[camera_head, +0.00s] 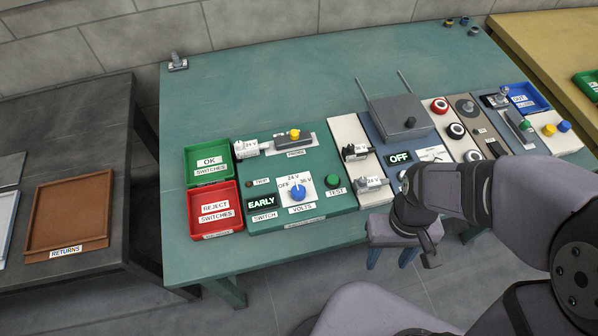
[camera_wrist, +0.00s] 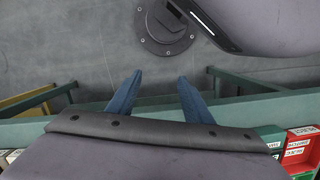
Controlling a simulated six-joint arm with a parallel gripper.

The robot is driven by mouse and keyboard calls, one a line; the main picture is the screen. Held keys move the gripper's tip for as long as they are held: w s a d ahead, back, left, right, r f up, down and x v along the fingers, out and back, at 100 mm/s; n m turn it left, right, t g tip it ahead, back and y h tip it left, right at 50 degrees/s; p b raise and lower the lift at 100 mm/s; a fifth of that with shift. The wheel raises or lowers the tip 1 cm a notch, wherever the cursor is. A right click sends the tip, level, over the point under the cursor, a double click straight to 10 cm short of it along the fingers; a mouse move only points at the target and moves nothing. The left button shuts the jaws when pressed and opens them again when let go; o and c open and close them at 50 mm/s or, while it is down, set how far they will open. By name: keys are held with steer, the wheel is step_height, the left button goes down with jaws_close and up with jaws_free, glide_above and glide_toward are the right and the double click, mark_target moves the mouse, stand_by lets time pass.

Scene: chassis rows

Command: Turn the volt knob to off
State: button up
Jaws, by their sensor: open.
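The volt knob (camera_head: 298,192) is a blue knob on a white dial plate marked OFF, 24 V and 36 V, labelled VOLTS, on the green panel (camera_head: 340,207). Its exact pointer direction is too small to tell. My gripper (camera_head: 390,262) hangs at the table's front edge, right of the knob and apart from it, with its blue fingers pointing down. In the wrist view my gripper (camera_wrist: 156,84) is open, with nothing between the fingers. The knob does not show in the wrist view.
Left of the knob are an EARLY display (camera_head: 262,202) and a red REJECT tray (camera_head: 216,233); a green TEST button (camera_head: 333,181) is to its right. The table's back left is mostly clear.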

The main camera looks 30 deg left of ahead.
mark_target(299, 190)
steer(key=a+r+p, duration=0.1)
steer(key=a, duration=0.6)
steer(key=w+a+r+n+p, duration=0.1)
steer(key=a+r+p, duration=0.1)
steer(key=a, duration=0.5)
steer(key=w+a+r+n+t+p, duration=0.1)
steer(key=a+p, duration=0.1)
steer(key=a, duration=0.5)
steer(key=shift+w+r, duration=0.25)
steer(key=shift+r, duration=0.05)
steer(key=w+a+r, duration=0.1)
steer(key=w+a+r+m, duration=0.1)
steer(key=w+a+r+m+t+y, duration=0.1)
steer(key=a, duration=0.1)
steer(key=shift+a, duration=0.1)
steer(key=shift+a+r+m, duration=0.15)
steer(key=shift+r+m, duration=0.05)
steer(key=shift+m, duration=0.7)
steer(key=m, duration=0.2)
steer(key=shift+s+d+m, duration=0.1)
steer(key=shift+d+m, duration=0.2)
steer(key=shift+m, duration=0.1)
steer(key=shift+f, duration=0.1)
steer(key=shift+f+p, duration=1.1)
steer(key=shift+f, duration=2.5)
steer(key=c, duration=1.1)
